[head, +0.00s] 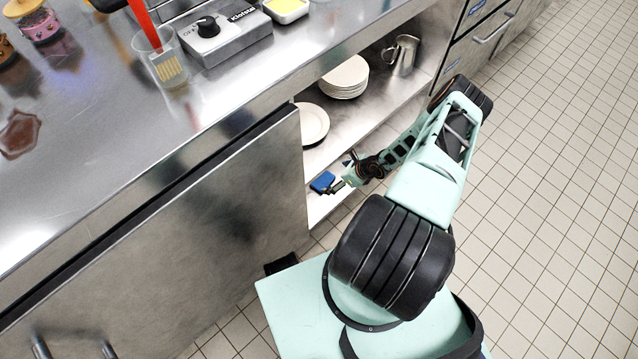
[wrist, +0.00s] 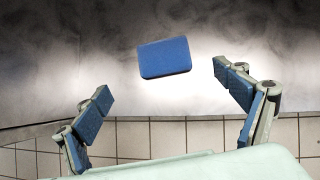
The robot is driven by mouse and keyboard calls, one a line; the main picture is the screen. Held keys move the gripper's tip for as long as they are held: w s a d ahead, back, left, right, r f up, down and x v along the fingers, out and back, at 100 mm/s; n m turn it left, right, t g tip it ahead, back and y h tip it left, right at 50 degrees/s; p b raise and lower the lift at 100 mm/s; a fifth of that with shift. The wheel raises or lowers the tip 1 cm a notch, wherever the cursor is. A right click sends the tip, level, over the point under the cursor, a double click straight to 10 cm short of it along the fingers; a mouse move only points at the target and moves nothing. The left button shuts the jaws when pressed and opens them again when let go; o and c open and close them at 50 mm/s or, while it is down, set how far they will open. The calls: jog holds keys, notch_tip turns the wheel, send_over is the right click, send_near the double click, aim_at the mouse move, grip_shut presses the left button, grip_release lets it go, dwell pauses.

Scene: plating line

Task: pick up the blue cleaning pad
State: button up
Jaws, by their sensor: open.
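The blue cleaning pad (wrist: 165,58) lies flat on a bare metal shelf surface in the wrist view, ahead of my fingers and roughly between their lines. In the head view the blue pad (head: 322,182) is on the lower shelf of the open cabinet, just left of my gripper. My gripper (wrist: 166,94) is open and empty, with blue-faced fingers spread on both sides. My gripper (head: 340,184) reaches into the cabinet opening in the head view, partly hidden by its own links. The fingers appear apart from the pad.
The lower shelf (head: 345,200) sits under an upper shelf with a plate stack (head: 344,77), a single plate (head: 312,124) and a metal jug (head: 404,55). A cabinet door (head: 200,215) bounds the left. The tiled floor (head: 560,200) is clear at right.

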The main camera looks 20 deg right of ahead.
aim_at(323, 179)
jog(key=b+x, duration=0.2)
jog(key=x, duration=0.2)
jog(key=shift+f, duration=0.35)
jog(key=b+x, duration=0.4)
jog(key=x, duration=0.1)
jog(key=shift+w+d+b, duration=0.15)
jog(key=shift+w+b, duration=0.15)
jog(key=shift+b, duration=0.05)
jog(key=shift+r, duration=0.1)
jog(key=c, duration=1.1)
